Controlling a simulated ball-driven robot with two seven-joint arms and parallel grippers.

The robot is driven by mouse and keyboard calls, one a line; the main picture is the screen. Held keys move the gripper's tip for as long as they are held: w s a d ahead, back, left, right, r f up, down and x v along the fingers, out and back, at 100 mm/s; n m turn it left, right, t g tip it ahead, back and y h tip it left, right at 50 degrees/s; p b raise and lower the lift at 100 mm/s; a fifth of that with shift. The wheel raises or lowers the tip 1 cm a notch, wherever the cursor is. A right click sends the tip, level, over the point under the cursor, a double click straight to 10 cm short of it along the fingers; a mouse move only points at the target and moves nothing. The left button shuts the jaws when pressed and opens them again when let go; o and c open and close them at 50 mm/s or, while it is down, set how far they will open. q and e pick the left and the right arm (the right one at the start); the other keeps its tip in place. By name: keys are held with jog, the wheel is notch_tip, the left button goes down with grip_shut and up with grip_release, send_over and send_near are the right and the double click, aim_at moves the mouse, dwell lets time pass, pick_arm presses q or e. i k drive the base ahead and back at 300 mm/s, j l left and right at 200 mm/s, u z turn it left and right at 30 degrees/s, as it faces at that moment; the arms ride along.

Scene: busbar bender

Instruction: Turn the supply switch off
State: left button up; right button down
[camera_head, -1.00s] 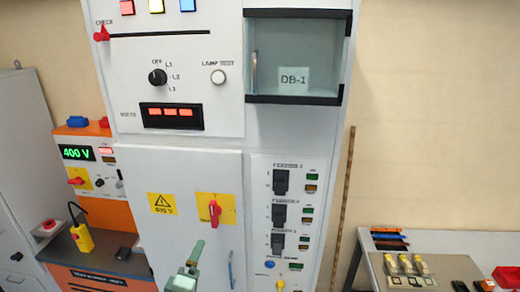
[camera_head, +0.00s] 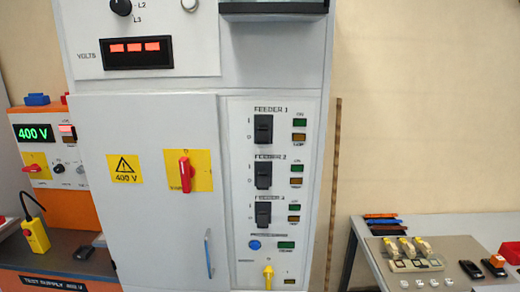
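An orange test supply unit (camera_head: 58,205) stands at the left, with a lit green display (camera_head: 34,133) reading 400 V. A red rotary handle (camera_head: 32,169) on a yellow plate sits below the display and lies nearly sideways. Another red handle (camera_head: 185,174) on a yellow plate stands upright on the grey cabinet door (camera_head: 150,230). The label saying test supply (camera_head: 52,283) is on the orange front below the unit. Neither of my grippers is in view now.
The cabinet has a blue door handle (camera_head: 208,254), three black feeder switches (camera_head: 263,174) and a yellow knob (camera_head: 267,277). A yellow box (camera_head: 36,235) with a black cable stands at the left. A bench (camera_head: 440,225) with small parts is at the right.

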aim_at(35, 168)
jog(key=u, duration=1.55)
jog(key=z, duration=0.45)
jog(key=i+j+z, duration=0.95)
jog(key=j, duration=0.25)
